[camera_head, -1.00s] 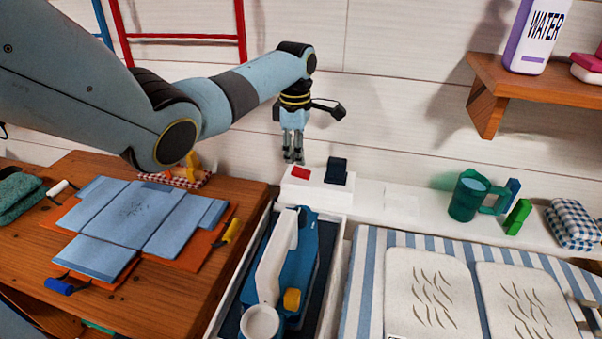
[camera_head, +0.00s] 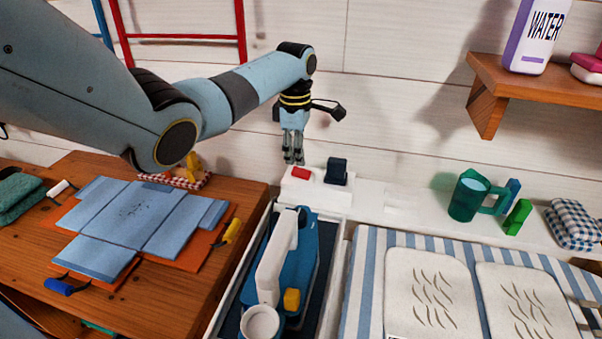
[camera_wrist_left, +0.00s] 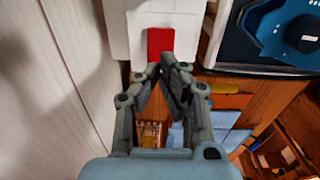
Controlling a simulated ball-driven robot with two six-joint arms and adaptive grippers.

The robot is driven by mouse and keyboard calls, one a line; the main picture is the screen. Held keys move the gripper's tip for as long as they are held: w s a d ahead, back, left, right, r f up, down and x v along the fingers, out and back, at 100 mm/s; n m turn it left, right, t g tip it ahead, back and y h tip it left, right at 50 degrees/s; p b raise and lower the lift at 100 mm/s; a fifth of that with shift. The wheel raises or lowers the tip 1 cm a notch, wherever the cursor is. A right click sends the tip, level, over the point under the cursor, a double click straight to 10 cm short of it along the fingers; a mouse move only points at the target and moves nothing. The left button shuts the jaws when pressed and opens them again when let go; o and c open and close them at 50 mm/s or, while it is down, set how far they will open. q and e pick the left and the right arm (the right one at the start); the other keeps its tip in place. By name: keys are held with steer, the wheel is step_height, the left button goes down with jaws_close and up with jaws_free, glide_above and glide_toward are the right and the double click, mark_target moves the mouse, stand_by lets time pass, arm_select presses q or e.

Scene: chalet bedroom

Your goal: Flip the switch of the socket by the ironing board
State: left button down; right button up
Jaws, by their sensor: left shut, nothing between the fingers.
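The white socket block (camera_head: 318,186) stands on the ledge against the wall, with a red switch (camera_head: 300,173) on its left and a dark blue plug (camera_head: 336,171) on its right. My right gripper is out of view.
A blue and white iron (camera_head: 304,262) lies in the tray (camera_head: 238,285) in front of the socket. A green mug (camera_head: 468,197) stands on the ledge to the right. A wooden shelf (camera_head: 540,88) juts from the wall.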

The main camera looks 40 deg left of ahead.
mark_target(296, 170)
arm_select(q)
steer(key=shift+s+f+b, duration=0.1)
steer(key=shift+f+b, duration=0.5)
steer(key=shift+f, duration=0.7)
stand_by(0.5)
steer(key=shift+r+p, duration=0.8)
steer(key=shift+p, duration=0.15)
step_height(296, 170, up, 6)
steer(key=p, duration=0.6)
steer(key=shift+f+p, duration=0.2)
steer(key=shift+p, duration=0.1)
steer(key=shift+f, duration=0.1)
